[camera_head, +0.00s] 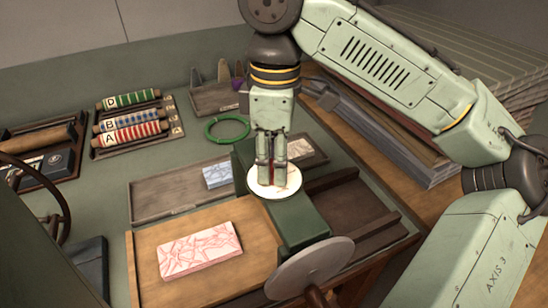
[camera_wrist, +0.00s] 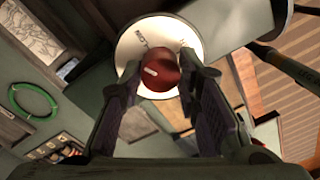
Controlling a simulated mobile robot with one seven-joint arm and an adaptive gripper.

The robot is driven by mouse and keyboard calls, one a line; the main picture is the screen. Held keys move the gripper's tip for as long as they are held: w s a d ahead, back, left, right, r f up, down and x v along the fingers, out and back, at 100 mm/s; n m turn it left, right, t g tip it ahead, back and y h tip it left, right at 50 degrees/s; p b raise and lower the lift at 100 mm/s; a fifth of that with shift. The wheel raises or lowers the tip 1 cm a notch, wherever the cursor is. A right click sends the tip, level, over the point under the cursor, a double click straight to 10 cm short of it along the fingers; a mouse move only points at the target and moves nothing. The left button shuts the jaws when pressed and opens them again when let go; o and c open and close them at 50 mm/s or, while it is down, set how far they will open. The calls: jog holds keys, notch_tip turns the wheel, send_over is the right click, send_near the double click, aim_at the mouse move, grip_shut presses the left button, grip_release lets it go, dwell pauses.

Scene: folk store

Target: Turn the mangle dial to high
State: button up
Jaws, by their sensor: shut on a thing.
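The mangle (camera_head: 306,228) is a dark green machine in the middle of the bench, with a grey wheel (camera_head: 311,267) at its front. A round white dial plate (camera_head: 291,186) lies on its top. In the wrist view, the plate (camera_wrist: 152,27) surrounds a dark red knob (camera_wrist: 164,78) bearing a short white mark. The mark lies at the knob's left side. My gripper (camera_head: 271,182) points down over the plate, shut on the knob, one finger on each side. The fingers mostly hide the knob in the head view.
A wooden board with a red-patterned block (camera_head: 200,250) lies left of the mangle; a blue-patterned block (camera_head: 217,175) lies behind it. A green ring (camera_head: 227,130), a rack of lettered rollers (camera_head: 130,122) and a dark wheel (camera_head: 45,190) stand further left. Stacked boards (camera_head: 385,140) stand right.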

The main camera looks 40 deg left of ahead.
jog(key=m, duration=0.6)
jog(key=shift+w+m, duration=0.1)
jog(key=shift+m, duration=0.2)
jog(key=m, duration=0.5)
jog(key=shift+d+y, duration=0.1)
jog(key=shift+y, duration=0.2)
jog(key=m, duration=0.5)
jog(key=shift+m, duration=0.4)
jog(key=m, duration=0.5)
jog(key=shift+t, duration=0.3)
jog(key=shift+m, duration=0.3)
jog(key=o, duration=1.2)
jog(key=shift+c, duration=0.2)
